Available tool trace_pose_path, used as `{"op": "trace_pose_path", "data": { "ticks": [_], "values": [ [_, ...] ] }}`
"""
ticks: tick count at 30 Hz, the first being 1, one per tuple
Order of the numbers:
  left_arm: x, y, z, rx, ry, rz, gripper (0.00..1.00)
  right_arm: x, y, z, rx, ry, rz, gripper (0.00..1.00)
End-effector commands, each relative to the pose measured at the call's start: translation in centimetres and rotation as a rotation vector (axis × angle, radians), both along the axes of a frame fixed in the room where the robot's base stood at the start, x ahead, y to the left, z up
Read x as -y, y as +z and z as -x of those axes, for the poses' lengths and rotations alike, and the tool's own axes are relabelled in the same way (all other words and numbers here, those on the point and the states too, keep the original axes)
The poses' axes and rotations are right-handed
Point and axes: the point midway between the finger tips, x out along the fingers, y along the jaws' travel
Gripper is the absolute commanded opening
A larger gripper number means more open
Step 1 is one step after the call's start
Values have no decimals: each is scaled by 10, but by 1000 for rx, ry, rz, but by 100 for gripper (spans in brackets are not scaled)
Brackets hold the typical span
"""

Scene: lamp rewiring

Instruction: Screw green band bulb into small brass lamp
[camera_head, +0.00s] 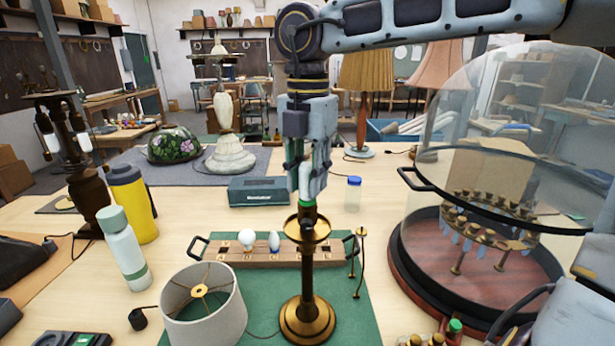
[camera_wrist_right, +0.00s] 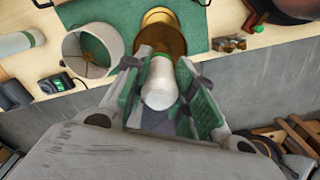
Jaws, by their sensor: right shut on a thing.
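The small brass lamp (camera_head: 307,280) stands upright on the green mat, with a round base, a thin stem and a wide cup at its top. My right gripper (camera_head: 307,185) comes down from above and is shut on the white bulb with the green band (camera_head: 307,203). The bulb is upright, directly over the cup, with its band just above the lamp's top; its lower end is hidden, so I cannot tell how far it sits in the socket. In the right wrist view the white bulb (camera_wrist_right: 160,85) lies between the two fingers, in line with the brass lamp (camera_wrist_right: 163,32). My left gripper is not in view.
A wooden bulb tray (camera_head: 225,256) with dark handles stands behind the lamp. A cream lampshade (camera_head: 205,308) is at its left. A glass dome (camera_head: 470,165) over a round wooden base stands at the right. A thin brass stand (camera_head: 360,265) is close on the lamp's right.

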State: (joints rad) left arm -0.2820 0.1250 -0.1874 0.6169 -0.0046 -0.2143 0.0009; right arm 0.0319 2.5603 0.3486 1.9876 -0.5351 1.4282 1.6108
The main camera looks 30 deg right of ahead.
Motion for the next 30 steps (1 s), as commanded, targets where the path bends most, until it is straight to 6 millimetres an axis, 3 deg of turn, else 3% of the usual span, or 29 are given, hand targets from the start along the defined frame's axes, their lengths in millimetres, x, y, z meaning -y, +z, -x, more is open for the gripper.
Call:
{"op": "trace_pose_path", "data": {
  "ticks": [30],
  "values": [
    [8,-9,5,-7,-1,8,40,0,-2,1,-2,-452,1,1]
  ]
}}
